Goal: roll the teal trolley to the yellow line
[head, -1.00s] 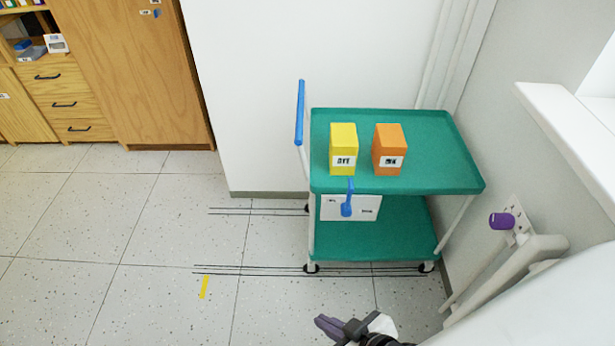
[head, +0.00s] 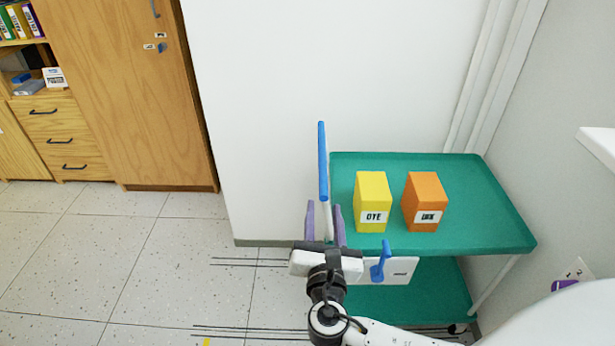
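The teal trolley (head: 480,180) stands at the right by the wall, with a yellow box (head: 372,197) and an orange box (head: 425,200) on its top shelf. Its blue push handle (head: 322,155) is at its left end. My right gripper (head: 324,206) is at the near end of this handle, its purple fingers apart on either side of the handle. Whether they touch it I cannot tell. A blue lever (head: 381,260) on a white panel is just right of the gripper. A bit of the yellow line (head: 207,342) shows at the bottom edge. My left gripper is not in view.
Dark lines (head: 235,262) run along the floor from the trolley to the left. The floor (head: 150,265) left of the trolley is clear. A wooden cabinet (head: 125,100) and drawers stand at the back left. A purple knob (head: 565,285) is on the right wall.

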